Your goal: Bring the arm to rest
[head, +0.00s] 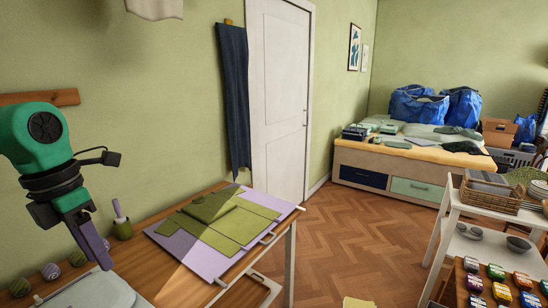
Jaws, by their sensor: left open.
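My left arm (38,140) is green and black and comes in at the left edge. Its gripper (93,243) points down over the left part of the wooden table (170,285). The jaws are open, seen nearly edge-on, with purple fingers and nothing visible between them. The fingertips are close to a pale grey-green lidded item (95,292) at the bottom edge; I cannot tell whether they touch it. My right gripper is not in view.
A lilac board with folded green cloth (215,218) lies on the table, right of the gripper. A white cart (452,212) is at right. The wooden floor (340,240) between is mostly clear.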

